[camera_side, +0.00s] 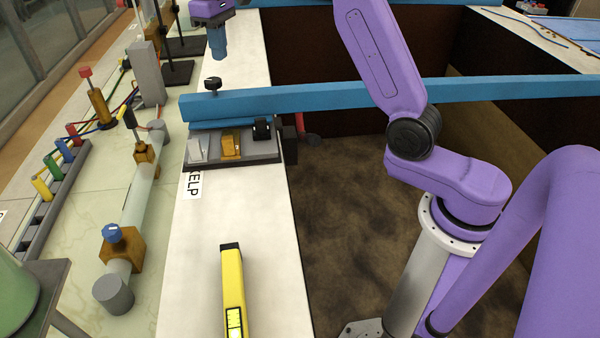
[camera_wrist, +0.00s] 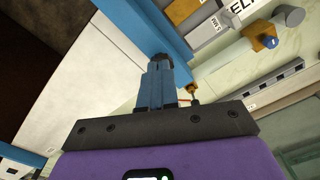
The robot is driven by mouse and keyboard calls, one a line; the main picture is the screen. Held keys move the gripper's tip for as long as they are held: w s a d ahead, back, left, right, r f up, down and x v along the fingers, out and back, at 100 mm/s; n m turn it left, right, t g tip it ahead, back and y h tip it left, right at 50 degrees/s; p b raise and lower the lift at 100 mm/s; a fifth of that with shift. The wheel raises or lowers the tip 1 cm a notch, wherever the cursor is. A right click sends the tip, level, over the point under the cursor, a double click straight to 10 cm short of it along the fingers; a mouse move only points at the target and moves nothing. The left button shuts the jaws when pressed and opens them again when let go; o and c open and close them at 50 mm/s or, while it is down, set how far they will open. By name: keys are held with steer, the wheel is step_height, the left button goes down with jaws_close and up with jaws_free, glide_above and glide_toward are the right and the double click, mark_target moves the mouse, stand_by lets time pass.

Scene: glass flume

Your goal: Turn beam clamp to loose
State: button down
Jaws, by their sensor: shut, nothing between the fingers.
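The beam clamp has a dark knob (camera_side: 213,84) standing on a short stem at the left end of the blue beam (camera_side: 330,95). In the side view my gripper (camera_side: 219,57) points down, shut and empty, with its blue fingertips a little above the knob and apart from it. In the wrist view the knob (camera_wrist: 162,57) shows just past the closed fingertips (camera_wrist: 159,67), partly hidden by them, against the beam (camera_wrist: 140,25). I cannot tell from the knob whether the clamp is tight or loose.
A dark tray (camera_side: 262,155) with small blocks sits on the ledge in front of the beam, beside a KELP label (camera_side: 193,184). A yellow bar-shaped tool (camera_side: 233,290) lies nearer. A pipe with valves (camera_side: 140,195) runs at left. The brown-floored flume (camera_side: 350,220) opens at right.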

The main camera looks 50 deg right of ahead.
steer(key=shift+a+f, duration=0.1)
steer(key=shift+f, duration=3.35)
steer(key=shift+w+d, duration=0.25)
steer(key=shift+d, duration=0.2)
steer(key=shift+s, duration=0.2)
steer(key=shift+s+d, duration=0.1)
steer(key=shift+s, duration=0.1)
step_height(320, 180, up, 6)
steer(key=shift+s, duration=0.1)
